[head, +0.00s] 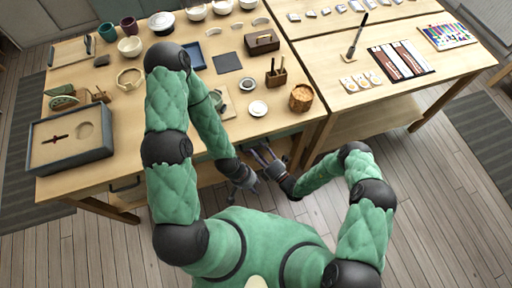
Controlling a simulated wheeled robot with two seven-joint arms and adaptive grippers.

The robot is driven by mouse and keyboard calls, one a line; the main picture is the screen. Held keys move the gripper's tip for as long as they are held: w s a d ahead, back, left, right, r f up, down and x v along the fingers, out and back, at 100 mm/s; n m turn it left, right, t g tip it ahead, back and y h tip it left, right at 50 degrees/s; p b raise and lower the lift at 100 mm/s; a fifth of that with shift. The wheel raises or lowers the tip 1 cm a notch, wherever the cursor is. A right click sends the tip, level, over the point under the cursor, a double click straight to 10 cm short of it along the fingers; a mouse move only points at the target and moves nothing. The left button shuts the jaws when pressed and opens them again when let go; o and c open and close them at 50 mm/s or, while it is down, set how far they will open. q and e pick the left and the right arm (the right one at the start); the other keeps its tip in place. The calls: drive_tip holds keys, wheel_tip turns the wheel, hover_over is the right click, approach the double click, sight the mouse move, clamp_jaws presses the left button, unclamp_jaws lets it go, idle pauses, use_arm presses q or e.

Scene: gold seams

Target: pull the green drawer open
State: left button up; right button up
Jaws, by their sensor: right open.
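A narrow strip of dull green (287,132) shows below the front edge of the left worktable; it looks like the green drawer's front, mostly hidden by the tabletop and my arms. I cannot make out its handle, and no gap shows that it is open. My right gripper (262,156) is open, fingers pointing up and left towards the table's front edge close to that strip. Whether it touches the drawer is not clear. My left gripper (246,186) hangs just below and left of it, in front of the table; its fingers are too small to read.
The left worktable (120,165) carries a grey tray (45,153), bowls, cups, a wooden canister (301,98) and a small white dish (258,108) near its front edge. A second table (450,70) adjoins on the right. Open floor lies at the lower right.

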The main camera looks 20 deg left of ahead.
drive_tip(key=shift+x, duration=0.9)
clamp_jaws()
drive_tip(key=shift+d, duration=0.1)
